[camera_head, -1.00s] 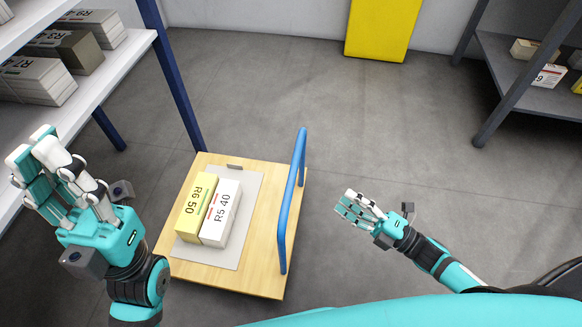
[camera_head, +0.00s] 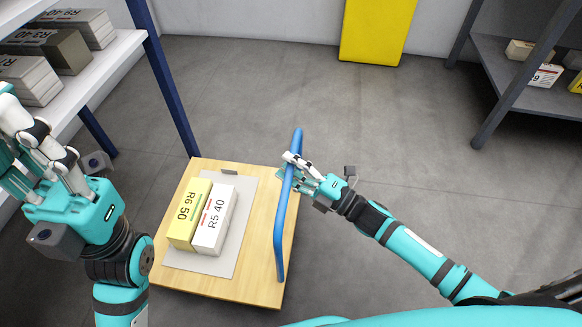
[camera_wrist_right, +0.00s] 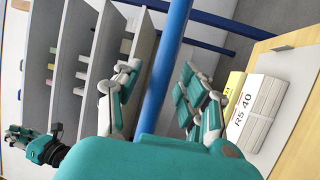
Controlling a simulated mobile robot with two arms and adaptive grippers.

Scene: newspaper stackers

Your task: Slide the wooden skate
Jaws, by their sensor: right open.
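The wooden skate (camera_head: 262,246) is a flat light-wood platform on the floor with a blue handle (camera_head: 280,238) along its right side. A yellow box (camera_head: 188,214) marked R6 50 and a white box (camera_head: 214,222) marked R5 40 lie side by side on its grey mat. My right gripper (camera_head: 294,170) is open at the upper part of the blue handle. In the right wrist view the handle (camera_wrist_right: 167,70) passes between its spread fingers; contact cannot be told. My left gripper (camera_head: 22,140) is at the left edge, partly cut off, its fingers spread and empty.
A white shelf with blue posts (camera_head: 165,80) and paper stacks (camera_head: 60,50) stands at the left, close behind the skate. A yellow panel (camera_head: 376,30) is at the back wall. A grey rack (camera_head: 500,80) stands at upper right. The floor between is clear.

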